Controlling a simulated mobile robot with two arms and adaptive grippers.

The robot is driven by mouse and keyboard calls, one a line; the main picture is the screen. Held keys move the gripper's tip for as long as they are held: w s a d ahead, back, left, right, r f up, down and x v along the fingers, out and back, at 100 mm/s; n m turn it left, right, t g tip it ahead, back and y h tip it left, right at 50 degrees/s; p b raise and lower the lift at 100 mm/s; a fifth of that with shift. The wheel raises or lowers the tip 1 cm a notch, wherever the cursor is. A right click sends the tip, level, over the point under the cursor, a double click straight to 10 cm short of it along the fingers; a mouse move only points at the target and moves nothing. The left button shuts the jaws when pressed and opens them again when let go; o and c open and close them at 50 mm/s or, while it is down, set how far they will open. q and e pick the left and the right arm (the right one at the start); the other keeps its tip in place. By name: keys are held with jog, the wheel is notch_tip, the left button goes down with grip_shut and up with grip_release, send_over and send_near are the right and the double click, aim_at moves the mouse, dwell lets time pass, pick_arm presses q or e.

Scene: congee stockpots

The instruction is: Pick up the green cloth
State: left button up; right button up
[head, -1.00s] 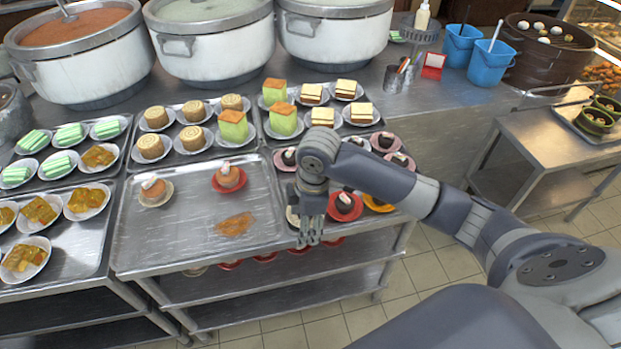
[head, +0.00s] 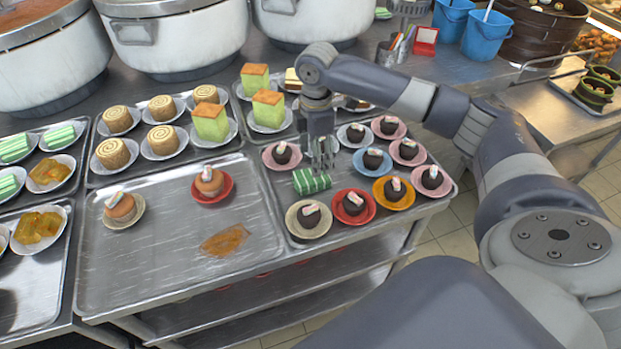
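The green cloth (head: 309,183), with pale stripes, lies on the right-hand metal tray among the small plates of dark cakes. My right gripper (head: 323,167) points down just behind and above the cloth, toward its right end. Its fingers look apart with nothing visible between them. I cannot tell whether a fingertip touches the cloth. My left gripper is out of view.
Plates with dark cakes (head: 354,204) crowd the cloth on the right and front, with more behind it. A mostly bare tray (head: 150,262) lies to the left, holding two cakes and an orange-brown patch. Large pots (head: 178,35) stand behind.

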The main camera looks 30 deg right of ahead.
aim_at(312, 180)
jog(key=shift+w+f, duration=0.15)
jog(key=shift+f, duration=0.8)
notch_tip(312, 180, down, 4)
jog(key=shift+f+p, duration=0.1)
jog(key=shift+p, duration=0.4)
jog(key=shift+f, duration=0.4)
jog(key=shift+w+f, duration=0.1)
jog(key=shift+f, duration=0.05)
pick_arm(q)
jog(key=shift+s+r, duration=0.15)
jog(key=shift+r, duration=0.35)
pick_arm(e)
jog(key=c, duration=0.8)
